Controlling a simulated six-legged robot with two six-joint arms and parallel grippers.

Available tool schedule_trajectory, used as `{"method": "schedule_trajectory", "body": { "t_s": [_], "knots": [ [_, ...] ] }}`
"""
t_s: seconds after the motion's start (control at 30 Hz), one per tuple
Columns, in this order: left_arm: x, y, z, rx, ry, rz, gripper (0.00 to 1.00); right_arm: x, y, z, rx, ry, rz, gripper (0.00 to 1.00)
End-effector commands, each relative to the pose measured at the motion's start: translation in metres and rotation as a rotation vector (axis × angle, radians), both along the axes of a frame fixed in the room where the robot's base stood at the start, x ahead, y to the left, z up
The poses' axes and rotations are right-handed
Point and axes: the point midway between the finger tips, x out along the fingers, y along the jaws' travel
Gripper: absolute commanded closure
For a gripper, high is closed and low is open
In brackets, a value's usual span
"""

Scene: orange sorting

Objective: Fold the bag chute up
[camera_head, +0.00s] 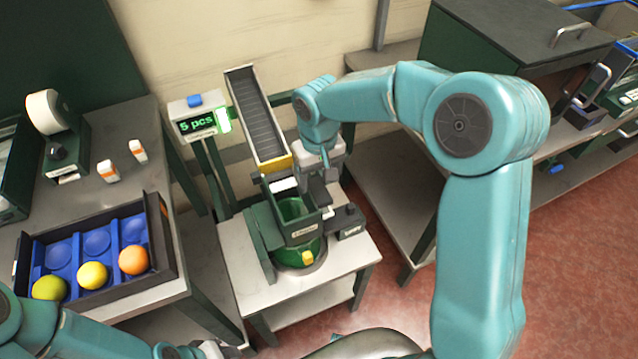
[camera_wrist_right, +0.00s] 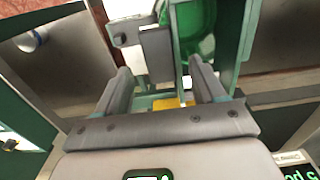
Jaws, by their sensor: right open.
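The green bag chute (camera_head: 292,222) stands on a small grey table, with an open top and a dark green bag or bin (camera_head: 297,254) below it. A yellow tab (camera_head: 307,257) shows at its lower front. My right gripper (camera_head: 318,188) is at the chute's upper right edge, pointing down. In the right wrist view, its two fingers (camera_wrist_right: 160,72) are apart, with a grey metal tab (camera_wrist_right: 156,55) beyond and between them. Whether they touch it cannot be told. The green chute part (camera_wrist_right: 195,25) lies behind. My left gripper (camera_head: 215,349) is partly cut off at the bottom edge.
A ramp (camera_head: 258,115) slopes down behind the chute. A "5 pcs" display (camera_head: 197,124) stands left of it. A dark tray (camera_head: 169,262) with blue cups holds an orange, a yellow and a green fruit on the left table. The small table's front (camera_head: 340,262) is mostly clear.

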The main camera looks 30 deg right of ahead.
Motion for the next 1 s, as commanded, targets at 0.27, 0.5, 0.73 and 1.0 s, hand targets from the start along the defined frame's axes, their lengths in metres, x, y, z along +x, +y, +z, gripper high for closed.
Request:
{"method": "schedule_trajectory", "body": {
  "t_s": [0.27, 0.5, 0.73, 1.0],
  "knots": [
    [0.000, 0.000, 0.002, 0.000, 0.000, 0.000, 0.57, 0.002, -0.002, -0.036, 0.000, 0.001, -0.001, 0.31],
    [0.000, 0.000, 0.002, 0.000, 0.000, 0.000, 0.57, 0.003, -0.002, -0.040, 0.000, -0.001, -0.001, 0.31],
    [0.000, 0.000, 0.002, 0.000, 0.000, 0.000, 0.57, 0.003, -0.003, -0.039, 0.000, -0.001, -0.001, 0.76],
    [0.000, 0.000, 0.002, 0.000, 0.000, 0.000, 0.57, 0.003, -0.003, -0.037, -0.012, 0.000, 0.001, 1.00]
  ]
}}
